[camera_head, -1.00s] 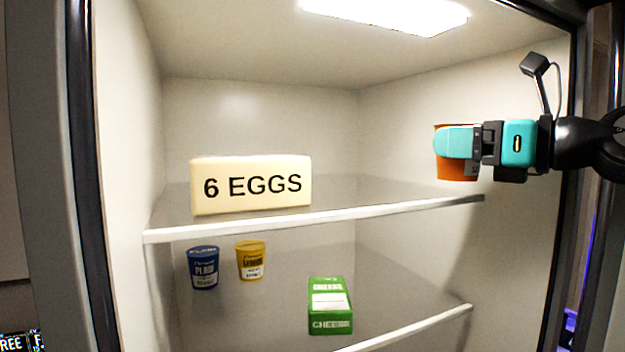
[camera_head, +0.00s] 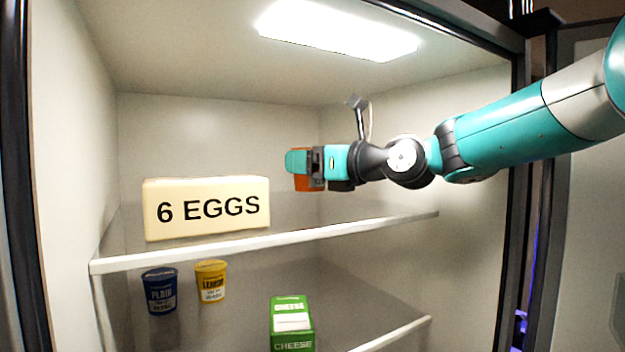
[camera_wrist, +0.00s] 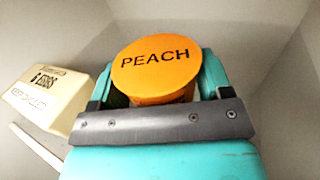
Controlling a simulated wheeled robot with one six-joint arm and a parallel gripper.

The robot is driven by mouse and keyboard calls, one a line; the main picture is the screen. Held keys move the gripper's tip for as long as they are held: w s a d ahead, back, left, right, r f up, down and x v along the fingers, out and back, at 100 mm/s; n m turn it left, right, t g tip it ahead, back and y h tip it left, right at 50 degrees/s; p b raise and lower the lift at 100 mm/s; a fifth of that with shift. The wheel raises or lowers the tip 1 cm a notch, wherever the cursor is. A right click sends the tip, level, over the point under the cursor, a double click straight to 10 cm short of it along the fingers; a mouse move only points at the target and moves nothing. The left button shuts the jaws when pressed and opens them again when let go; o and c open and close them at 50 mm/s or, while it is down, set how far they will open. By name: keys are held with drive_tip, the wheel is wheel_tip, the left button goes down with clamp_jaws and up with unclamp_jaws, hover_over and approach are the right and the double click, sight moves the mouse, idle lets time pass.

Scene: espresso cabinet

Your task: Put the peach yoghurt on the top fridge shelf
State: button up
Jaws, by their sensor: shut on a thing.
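The peach yoghurt is an orange pot with a lid marked PEACH (camera_wrist: 155,62), upright between the fingers in the wrist view. In the head view a strip of its orange side (camera_head: 304,184) shows, mostly hidden by my gripper. My gripper (camera_head: 300,162) is shut on the pot and holds it inside the fridge, above the top shelf (camera_head: 345,220) and to the right of the egg box. I cannot tell how high the pot's base is above the shelf.
A cream 6 EGGS box (camera_head: 206,208) stands on the top shelf at left. The shelf right of it looks clear. Below are a blue plain pot (camera_head: 160,291), a yellow lemon pot (camera_head: 211,281) and a green cheese box (camera_head: 292,322). The fridge wall (camera_head: 440,130) is at right.

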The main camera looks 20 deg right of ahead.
sight(323, 182)
drive_tip(key=shift+d+f+b, duration=0.1)
drive_tip(key=shift+f+b, duration=1.3)
drive_tip(key=shift+f, duration=0.25)
drive_tip(key=shift+f, duration=0.1)
drive_tip(key=shift+f, duration=0.15)
drive_tip(key=o, duration=1.1)
drive_tip(key=b+v, duration=0.3)
drive_tip(key=v, duration=0.4)
drive_tip(key=shift+b, duration=0.35)
drive_tip(key=shift+s+d+r, duration=0.1)
drive_tip(key=shift+s+r, duration=0.15)
drive_tip(key=shift+s, duration=0.05)
